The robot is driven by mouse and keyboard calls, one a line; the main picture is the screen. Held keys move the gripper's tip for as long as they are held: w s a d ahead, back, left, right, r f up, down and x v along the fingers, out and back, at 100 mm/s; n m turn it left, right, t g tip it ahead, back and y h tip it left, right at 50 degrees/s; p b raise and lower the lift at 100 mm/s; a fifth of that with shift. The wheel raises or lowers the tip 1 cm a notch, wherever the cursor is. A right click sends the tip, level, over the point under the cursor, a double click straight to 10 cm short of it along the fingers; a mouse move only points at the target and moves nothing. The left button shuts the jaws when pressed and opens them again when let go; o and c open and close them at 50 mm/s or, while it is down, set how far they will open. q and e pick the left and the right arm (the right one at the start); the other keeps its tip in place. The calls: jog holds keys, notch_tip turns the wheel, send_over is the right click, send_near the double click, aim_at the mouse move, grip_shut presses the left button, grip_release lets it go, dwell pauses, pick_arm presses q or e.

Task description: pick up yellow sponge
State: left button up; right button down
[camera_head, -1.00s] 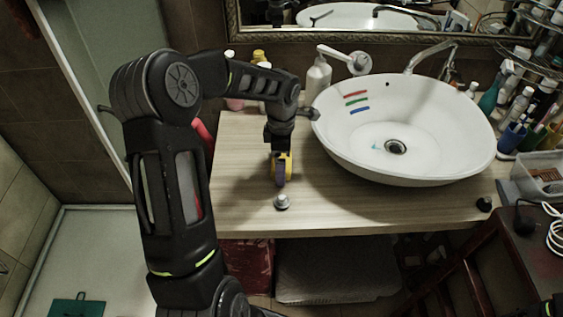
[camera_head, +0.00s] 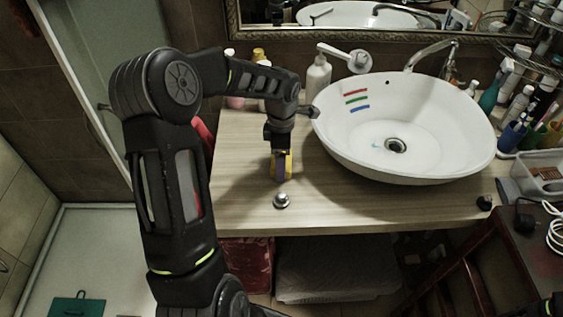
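The yellow sponge (camera_head: 289,167) is on the wooden counter, left of the basin, directly under my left gripper. Only narrow yellow parts show on both sides of a dark purplish strip, which may be a finger in front of it. My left gripper (camera_head: 281,166) points straight down and overlaps the sponge. I cannot tell whether its fingers are closed on the sponge or whether the sponge is clear of the counter.
The white basin (camera_head: 440,165) stands to the right on the counter (camera_head: 235,210). A small metal knob (camera_head: 281,201) is just in front of the sponge. A white soap bottle (camera_head: 318,75) and other bottles stand behind. The counter's front left is clear.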

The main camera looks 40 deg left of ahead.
pick_arm(q)
jog(key=c, duration=0.3)
jog(key=shift+c, duration=0.2)
jog(key=shift+r, duration=0.5)
notch_tip(320, 180, up, 9)
jog(key=shift+b, duration=0.9)
